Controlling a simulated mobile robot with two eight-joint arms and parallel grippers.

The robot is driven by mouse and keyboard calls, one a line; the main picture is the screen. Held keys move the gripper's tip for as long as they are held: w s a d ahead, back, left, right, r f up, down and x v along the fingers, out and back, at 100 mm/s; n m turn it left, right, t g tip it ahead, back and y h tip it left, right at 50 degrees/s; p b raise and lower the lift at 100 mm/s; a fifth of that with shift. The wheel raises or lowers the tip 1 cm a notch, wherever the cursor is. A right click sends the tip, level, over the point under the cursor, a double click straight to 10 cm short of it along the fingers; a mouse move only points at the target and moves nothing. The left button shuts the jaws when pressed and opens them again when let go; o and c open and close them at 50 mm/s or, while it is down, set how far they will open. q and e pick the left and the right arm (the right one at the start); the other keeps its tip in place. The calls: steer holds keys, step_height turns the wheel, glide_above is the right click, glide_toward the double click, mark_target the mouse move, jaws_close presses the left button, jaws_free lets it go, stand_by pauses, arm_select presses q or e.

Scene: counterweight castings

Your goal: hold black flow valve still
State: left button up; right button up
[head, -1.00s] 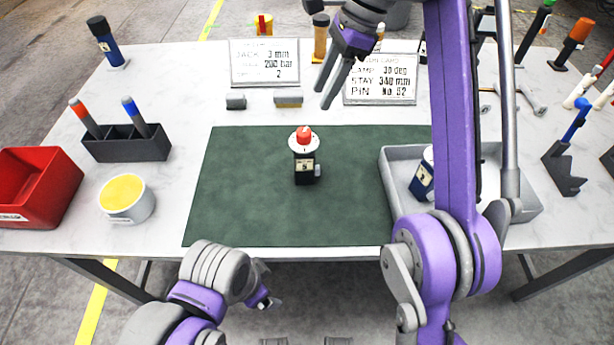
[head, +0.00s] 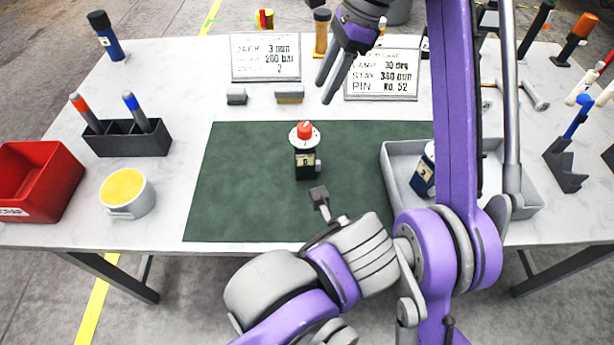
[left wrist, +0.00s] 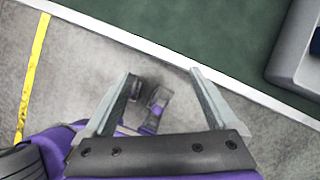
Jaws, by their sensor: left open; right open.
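The black flow valve (head: 306,165) stands upright on the green mat (head: 240,195), with a white dial and a red knob on top and a small label on its front. My left gripper (head: 319,196) is in front of the valve, near the mat's front edge, apart from it. In the left wrist view the left gripper (left wrist: 160,85) is open and empty above the table's front edge; the valve is not in that view. My right gripper (head: 337,77) is open and empty, high behind the mat near the sign cards.
A grey tray (head: 392,160) with a dark blue valve (head: 424,172) is right of the mat, partly behind my right arm. A pen holder (head: 127,142), a yellow-topped cup (head: 127,193) and a red bin (head: 38,180) are at left. Two sign cards (head: 266,58) stand behind.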

mark_target(304, 141)
arm_select(q)
steer(key=w+t, duration=0.2)
steer(key=w, duration=0.1)
steer(key=w+a+f+t, duration=0.1)
steer(key=w+t, duration=0.1)
steer(key=w, duration=0.2)
steer(key=w+f+t, duration=0.1)
steer(key=w+t, duration=0.1)
steer(key=w, duration=0.2)
steer(key=shift+w+a+n+y, duration=0.1)
steer(key=shift+a+n+y, duration=0.2)
steer(key=shift+a+y, duration=0.1)
steer(key=w+t, duration=0.1)
steer(key=w+m+t, duration=0.1)
steer(key=w+t, duration=0.1)
steer(key=w+a+r+m+t, duration=0.1)
steer(key=t, duration=0.1)
steer(key=shift+w+r, duration=0.1)
steer(key=shift+w, duration=0.1)
steer(key=m+t, duration=0.1)
steer(key=r+m+t+h, duration=0.1)
steer(key=m, duration=0.1)
steer(key=shift+d+t, duration=0.1)
steer(key=shift+t, duration=0.3)
steer(key=shift+m, duration=0.3)
steer(key=w, duration=1)
steer(key=shift+w+a+r, duration=0.1)
steer(key=shift+w+a, duration=0.15)
steer(key=shift+w, duration=0.15)
